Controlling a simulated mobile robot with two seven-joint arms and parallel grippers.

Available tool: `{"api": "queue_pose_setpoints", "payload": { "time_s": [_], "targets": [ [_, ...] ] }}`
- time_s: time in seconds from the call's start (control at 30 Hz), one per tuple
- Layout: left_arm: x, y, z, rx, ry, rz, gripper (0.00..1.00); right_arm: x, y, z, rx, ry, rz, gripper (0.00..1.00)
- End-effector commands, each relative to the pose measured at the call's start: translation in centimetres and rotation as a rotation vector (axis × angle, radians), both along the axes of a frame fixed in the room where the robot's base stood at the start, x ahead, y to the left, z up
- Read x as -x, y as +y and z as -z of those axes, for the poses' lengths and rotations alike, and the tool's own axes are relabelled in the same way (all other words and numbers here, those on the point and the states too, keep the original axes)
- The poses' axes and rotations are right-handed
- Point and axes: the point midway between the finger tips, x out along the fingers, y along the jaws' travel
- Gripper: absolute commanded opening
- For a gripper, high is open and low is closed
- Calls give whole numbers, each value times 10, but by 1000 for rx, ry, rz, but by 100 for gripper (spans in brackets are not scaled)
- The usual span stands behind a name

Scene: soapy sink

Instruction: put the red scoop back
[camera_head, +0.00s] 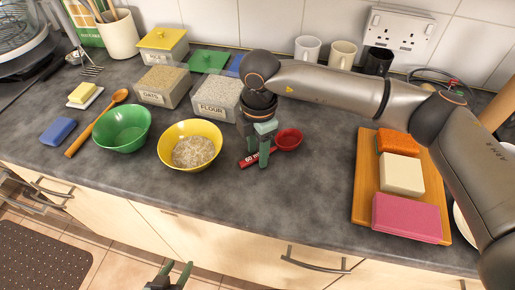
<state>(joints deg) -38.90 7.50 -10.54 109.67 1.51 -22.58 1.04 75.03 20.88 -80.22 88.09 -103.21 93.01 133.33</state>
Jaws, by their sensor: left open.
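The red scoop (288,138) lies on the dark worktop, its bowl to the right and its labelled handle pointing left and toward the front edge. My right gripper (258,156) points down at the scoop's handle, with its green fingers close around or beside it. One finger hides part of the handle, and I cannot tell whether the fingers touch it. My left gripper (170,278) is low at the bottom edge, in front of the cupboards, open and empty.
The OATS box (150,97) and FLOUR box (211,111) stand behind the bowls. A yellow bowl (214,162) of oats and an empty green bowl (122,143) are left of the scoop. A wooden board (366,190) with sponges and soap is right. Worktop between is clear.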

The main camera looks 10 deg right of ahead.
Motion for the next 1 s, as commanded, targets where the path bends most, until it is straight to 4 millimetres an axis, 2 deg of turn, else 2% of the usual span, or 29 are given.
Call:
{"api": "queue_pose_setpoints", "payload": {
  "time_s": [0.23, 0.37, 0.47, 0.8, 1.0],
  "targets": [
    [0, 0, -1, 0, 0, 0, 50, 0, 0, -1, 0, 0, 0, 50],
    [0, 0, -3, -1, -1, 1, 50, -1, 0, -8, -1, -3, 0, 50],
    [0, 0, 0, -1, -1, 1, 50, -1, 0, -23, -2, -5, 0, 50],
    [0, 0, 8, -1, -1, 1, 50, -2, -1, -95, -1, -5, 0, 50],
    [0, 0, 10, -1, 0, 1, 50, -2, -2, -119, -1, -2, 0, 50]
  ]
}}
